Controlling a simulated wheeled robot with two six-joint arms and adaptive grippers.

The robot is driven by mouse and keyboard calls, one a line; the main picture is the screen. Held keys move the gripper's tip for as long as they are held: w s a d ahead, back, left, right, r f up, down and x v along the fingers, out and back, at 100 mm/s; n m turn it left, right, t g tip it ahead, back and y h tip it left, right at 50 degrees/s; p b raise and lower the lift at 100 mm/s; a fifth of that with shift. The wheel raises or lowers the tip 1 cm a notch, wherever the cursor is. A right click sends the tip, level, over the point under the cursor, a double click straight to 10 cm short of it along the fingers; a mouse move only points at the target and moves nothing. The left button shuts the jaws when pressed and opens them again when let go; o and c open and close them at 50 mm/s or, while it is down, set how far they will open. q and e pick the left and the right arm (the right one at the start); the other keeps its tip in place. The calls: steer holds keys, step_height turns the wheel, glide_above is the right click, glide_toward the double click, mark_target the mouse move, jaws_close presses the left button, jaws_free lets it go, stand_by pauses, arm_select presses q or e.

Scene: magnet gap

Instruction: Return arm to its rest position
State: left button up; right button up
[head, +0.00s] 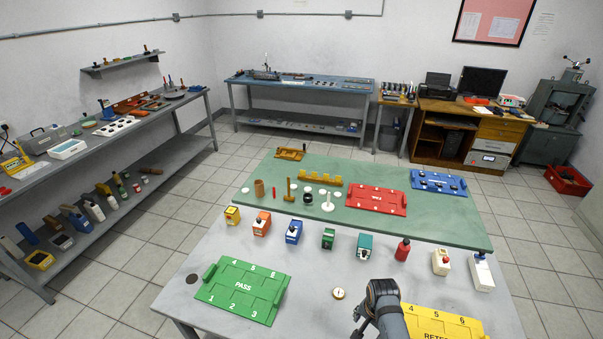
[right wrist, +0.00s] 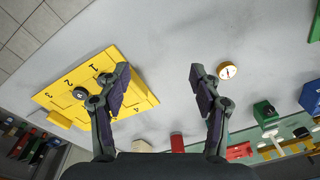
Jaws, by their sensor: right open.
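My right gripper (right wrist: 160,84) is open in the right wrist view, its two fingers wide apart with only bare tabletop between the tips. In the head view my right arm stands at the front of the grey table and covers the left part of the yellow RETEST tray (head: 445,322). The yellow tray (right wrist: 140,92) also shows behind the left finger in the right wrist view. A small dark round thing (right wrist: 79,93) shows on that tray near the finger; the finger partly hides the spot. My left gripper is not in view.
A round brass dial (head: 338,293) lies left of my arm on the grey table. The green PASS tray (head: 243,291) is farther left. A green mat (head: 440,228) holds a red tray (head: 376,200).

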steer(key=s+d+r+n+t, duration=0.35)
steer(key=s+r+n, duration=0.65)
steer(key=s+r, duration=0.5)
steer(key=s+d+f+g+b, duration=0.1)
steer(key=d+f+b, duration=0.15)
steer(key=f, duration=1.35)
steer(key=s+d+f+g+b, duration=0.1)
steer(key=f+b, duration=0.3)
steer(key=f, duration=1.2)
arm_select(q)
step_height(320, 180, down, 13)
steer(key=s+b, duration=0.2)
steer(key=b, duration=0.4)
arm_select(e)
steer(key=s+d+f+g, duration=0.1)
steer(key=s+f, duration=1.8)
steer(key=f, duration=0.4)
steer(key=shift+f, duration=0.35)
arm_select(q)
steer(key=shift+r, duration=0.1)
